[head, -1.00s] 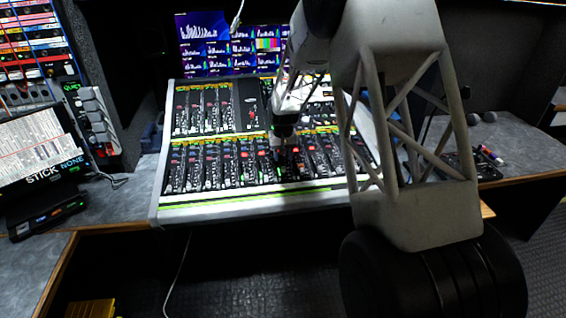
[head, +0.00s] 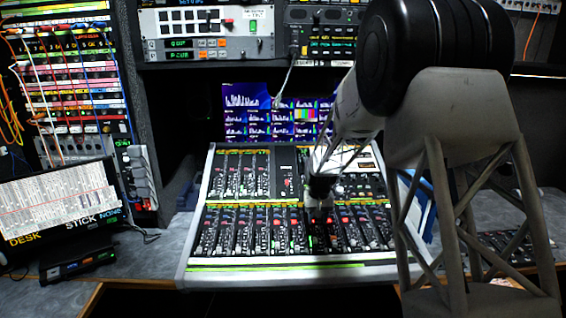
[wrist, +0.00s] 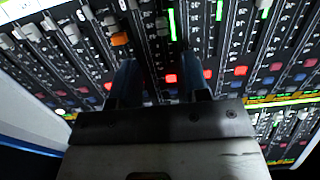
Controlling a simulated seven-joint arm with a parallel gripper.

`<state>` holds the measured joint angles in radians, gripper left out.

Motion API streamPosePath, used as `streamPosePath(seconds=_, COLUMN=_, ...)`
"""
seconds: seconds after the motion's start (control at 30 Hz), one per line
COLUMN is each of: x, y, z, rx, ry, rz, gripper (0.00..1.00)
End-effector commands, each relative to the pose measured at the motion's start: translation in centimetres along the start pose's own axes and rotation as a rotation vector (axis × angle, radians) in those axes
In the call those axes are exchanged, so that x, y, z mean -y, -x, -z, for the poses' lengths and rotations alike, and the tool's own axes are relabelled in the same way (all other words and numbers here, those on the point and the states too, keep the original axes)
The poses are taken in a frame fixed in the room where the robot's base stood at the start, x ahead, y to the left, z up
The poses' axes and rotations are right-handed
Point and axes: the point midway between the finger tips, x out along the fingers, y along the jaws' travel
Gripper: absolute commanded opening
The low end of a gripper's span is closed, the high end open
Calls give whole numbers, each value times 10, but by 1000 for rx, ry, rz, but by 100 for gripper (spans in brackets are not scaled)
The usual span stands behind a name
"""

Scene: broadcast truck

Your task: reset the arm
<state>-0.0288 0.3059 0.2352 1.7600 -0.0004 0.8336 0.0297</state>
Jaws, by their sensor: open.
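My gripper (wrist: 160,85) shows in the wrist view with its two dark fingers apart and nothing between them. It points down at the sloped mixing console (head: 232,274), over its rows of faders and lit red buttons. In the head view my gripper (head: 319,210) is small and dark, over the middle of the console's lower fader bank. Whether the fingertips touch the panel I cannot tell. My arm covers the right part of the head view and hides some of the console's right side.
A monitor (head: 275,110) stands behind the console. An equipment rack (head: 75,85) with patch cables is at the left. A tilted display labelled DESK STICK NONE (head: 60,212) stands on the desk at the left. A cable hangs above the console. A keypad (head: 505,243) lies at the right.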

Motion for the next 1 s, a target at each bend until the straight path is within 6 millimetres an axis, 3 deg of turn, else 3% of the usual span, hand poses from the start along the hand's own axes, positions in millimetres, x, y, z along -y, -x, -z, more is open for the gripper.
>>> streamPosePath(seconds=0.53, x=-9, y=97, z=-100, rx=-51, ry=-4, rz=0, gripper=43)
streamPosePath(seconds=1.0, x=-16, y=159, z=-204, rx=-96, ry=-7, rz=-2, gripper=43)
